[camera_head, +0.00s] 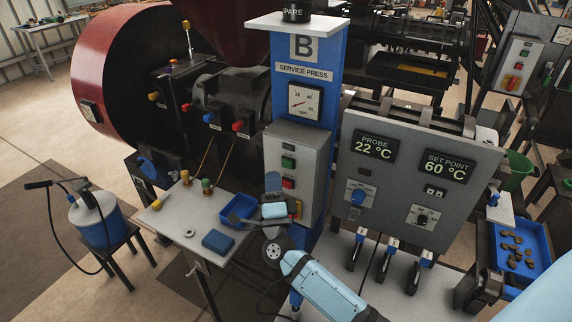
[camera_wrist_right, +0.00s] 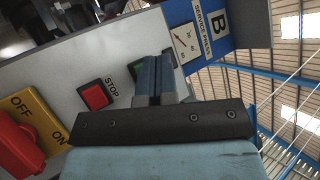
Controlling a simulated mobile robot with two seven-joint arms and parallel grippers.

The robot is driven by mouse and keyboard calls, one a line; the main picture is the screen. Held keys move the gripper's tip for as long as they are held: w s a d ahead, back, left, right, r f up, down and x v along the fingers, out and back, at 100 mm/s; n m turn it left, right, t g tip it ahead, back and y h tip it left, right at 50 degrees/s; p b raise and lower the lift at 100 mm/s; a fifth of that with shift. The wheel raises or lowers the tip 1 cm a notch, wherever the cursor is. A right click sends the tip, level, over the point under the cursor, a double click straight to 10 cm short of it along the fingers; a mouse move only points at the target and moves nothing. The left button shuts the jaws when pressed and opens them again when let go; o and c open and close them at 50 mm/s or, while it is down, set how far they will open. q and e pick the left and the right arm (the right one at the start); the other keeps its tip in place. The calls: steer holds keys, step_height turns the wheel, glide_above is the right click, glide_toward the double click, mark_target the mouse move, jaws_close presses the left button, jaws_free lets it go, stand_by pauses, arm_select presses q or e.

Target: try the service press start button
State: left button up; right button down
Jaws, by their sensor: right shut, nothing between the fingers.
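The service press control box (camera_head: 290,150) is a grey panel on the blue column marked B. Its green start button (camera_head: 288,162) sits above the red stop button (camera_head: 288,183). My right gripper (camera_head: 273,180) is shut and empty, its fingertips up close to the front of the box, just left of and below the green button. In the right wrist view the shut fingers (camera_wrist_right: 154,72) partly cover the green button (camera_wrist_right: 138,69). The red STOP button (camera_wrist_right: 96,94) shows clear to their left. I cannot tell whether the fingertips touch the panel. My left gripper is out of view.
A yellow plate (camera_wrist_right: 48,120) with a red OFF/ON switch (camera_wrist_right: 20,140) is beside the stop button. A gauge (camera_head: 304,102) is above the box. The table (camera_head: 205,200) below holds a blue tray (camera_head: 238,208). The probe panel (camera_head: 390,200) stands to the right.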

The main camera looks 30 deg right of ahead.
steer(key=a, duration=0.1)
steer(key=s+a, duration=0.1)
steer(key=shift+s+a, duration=0.3)
steer(key=shift+a, duration=0.05)
stand_by(0.5)
